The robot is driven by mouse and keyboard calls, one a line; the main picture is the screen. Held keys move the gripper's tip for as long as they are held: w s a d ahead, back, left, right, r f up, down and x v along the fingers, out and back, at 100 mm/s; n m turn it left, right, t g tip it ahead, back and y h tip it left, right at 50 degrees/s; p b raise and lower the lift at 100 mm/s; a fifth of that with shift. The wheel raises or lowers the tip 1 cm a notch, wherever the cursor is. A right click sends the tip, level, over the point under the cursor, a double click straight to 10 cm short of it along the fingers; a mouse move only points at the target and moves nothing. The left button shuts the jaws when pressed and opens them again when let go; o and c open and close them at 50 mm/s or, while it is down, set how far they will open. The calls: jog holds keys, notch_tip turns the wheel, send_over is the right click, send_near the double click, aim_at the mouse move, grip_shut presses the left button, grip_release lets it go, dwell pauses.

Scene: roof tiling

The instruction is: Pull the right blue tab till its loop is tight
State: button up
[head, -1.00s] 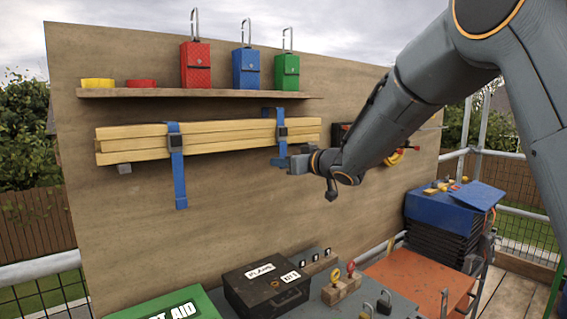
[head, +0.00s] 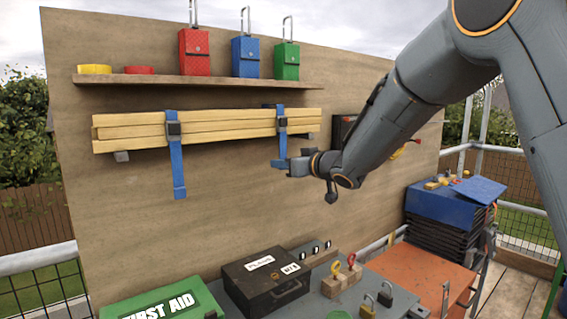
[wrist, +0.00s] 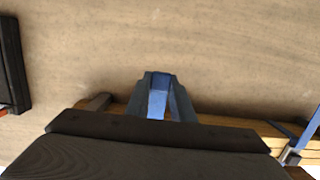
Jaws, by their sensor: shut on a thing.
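The right blue strap (head: 282,139) runs around a bundle of timber planks (head: 225,127) held against the plywood wall, with a dark buckle (head: 283,122) at the front. A little of its loop (head: 270,106) stands proud above the planks. Its tab hangs below the buckle, and my gripper (head: 286,166) is shut on the tab's lower end. In the wrist view the blue tab (wrist: 158,97) shows between my gripper's fingers (wrist: 158,84). The left blue strap (head: 177,160) wraps the same planks, its tail hanging free. The tab's end is partly hidden by my fingers.
A shelf (head: 190,81) above carries red, blue and green padlock-like cases. A dark case (head: 343,130) is mounted behind my arm.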

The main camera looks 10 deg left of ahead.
jog(key=shift+f+b, duration=0.7)
jog(key=shift+f, duration=0.65)
jog(key=o, duration=1.6)
jog(key=shift+r, duration=0.1)
jog(key=shift+c, duration=0.2)
jog(key=f+p+v, duration=0.1)
jog(key=v, duration=0.5)
jog(key=shift+p, duration=0.3)
jog(key=shift+d, duration=0.1)
